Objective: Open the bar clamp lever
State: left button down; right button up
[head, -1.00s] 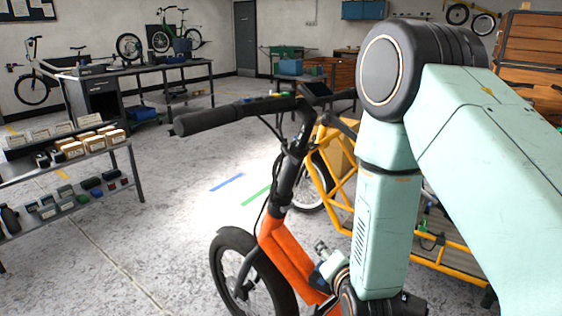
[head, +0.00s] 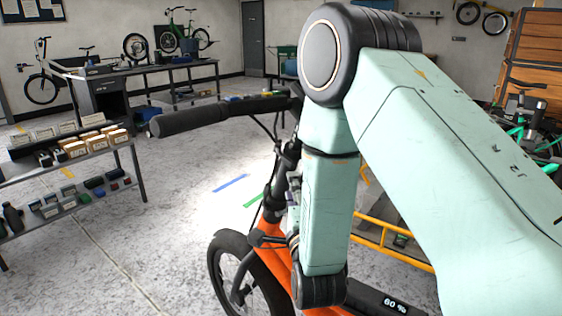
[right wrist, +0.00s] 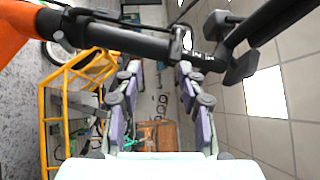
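The cargo bike's black handlebar (head: 225,114) reaches left from its dark upright stem (head: 285,165) in the head view. In the right wrist view a black tube (right wrist: 120,38) runs across the top, with a small clamp-like fitting (right wrist: 183,42) near its right end. I cannot clearly pick out the lever on it. My right gripper (right wrist: 160,68) is open there, its two purple-grey fingers apart on either side, tips near the tube; contact is unclear. In the head view my right gripper (head: 293,190) is mostly hidden behind my forearm. My left gripper is out of view.
The bike's orange frame (head: 275,262) and front wheel (head: 235,275) are close below my right arm. A yellow cargo frame (right wrist: 58,105) is at left in the wrist view. A shelf rack (head: 70,160) stands at left; the floor between is clear.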

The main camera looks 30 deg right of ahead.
aim_at(289, 165)
jog(key=shift+w+d+r+m+t+h, duration=0.1)
jog(key=shift+w+d+r+m, duration=0.4)
jog(key=shift+w, duration=0.65)
jog(key=shift+w+d+r+m+t+h, duration=0.1)
jog(key=shift+w+d+r+m, duration=0.35)
jog(key=shift+w, duration=0.65)
jog(key=shift+w+d+r+m+t+h, duration=0.1)
jog(key=shift+w+d+r+m, duration=0.15)
jog(key=shift+w+d+r, duration=0.65)
jog(key=shift+w+a+f, duration=0.15)
jog(key=shift+w+a, duration=0.05)
jog(key=shift+a, duration=0.15)
jog(key=shift+c, duration=0.4)
grip_shut()
